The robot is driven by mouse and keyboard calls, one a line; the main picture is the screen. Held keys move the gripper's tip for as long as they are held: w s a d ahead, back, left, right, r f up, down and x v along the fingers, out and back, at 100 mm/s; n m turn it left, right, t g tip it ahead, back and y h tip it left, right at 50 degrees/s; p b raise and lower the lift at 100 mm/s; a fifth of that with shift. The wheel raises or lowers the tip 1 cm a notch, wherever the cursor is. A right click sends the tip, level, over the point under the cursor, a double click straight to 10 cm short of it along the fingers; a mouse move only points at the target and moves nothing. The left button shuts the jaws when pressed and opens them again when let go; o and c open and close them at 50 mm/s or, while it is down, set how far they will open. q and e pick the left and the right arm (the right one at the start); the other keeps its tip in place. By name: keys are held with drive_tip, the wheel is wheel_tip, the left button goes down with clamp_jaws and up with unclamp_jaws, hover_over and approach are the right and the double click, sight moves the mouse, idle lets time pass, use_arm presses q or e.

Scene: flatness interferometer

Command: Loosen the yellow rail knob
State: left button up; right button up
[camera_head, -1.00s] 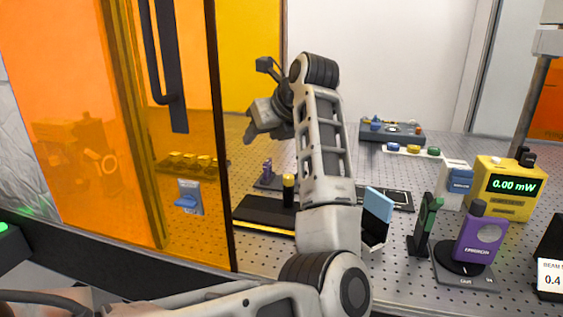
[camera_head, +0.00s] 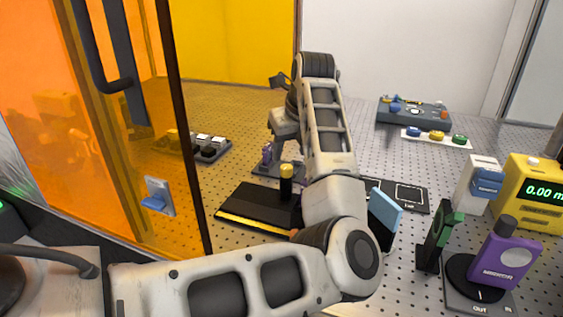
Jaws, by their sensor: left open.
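A black post with a yellow cap (camera_head: 286,170) stands on a black rail base (camera_head: 245,207) with a yellow front stripe, left of centre. I take this cap to be the yellow rail knob. My left arm reaches up through the middle of the picture. My left gripper (camera_head: 281,150) is open, pointing down behind the yellow cap, close to a small purple mount (camera_head: 267,153). It appears apart from the cap. Its fingertips are partly hidden by the scene and my arm. My right gripper is not in view.
An orange door (camera_head: 110,130) stands at left. A light blue plate (camera_head: 385,213), a green-and-black mount (camera_head: 440,235), a purple device (camera_head: 503,255) and a yellow meter (camera_head: 535,190) stand at right.

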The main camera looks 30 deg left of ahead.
sight(287, 167)
use_arm(q)
drive_tip(key=x, duration=0.5)
drive_tip(key=shift+w+a+f, duration=0.1)
drive_tip(key=shift+w+f, duration=0.05)
drive_tip(key=shift+f, duration=0.2)
drive_tip(key=c, duration=1)
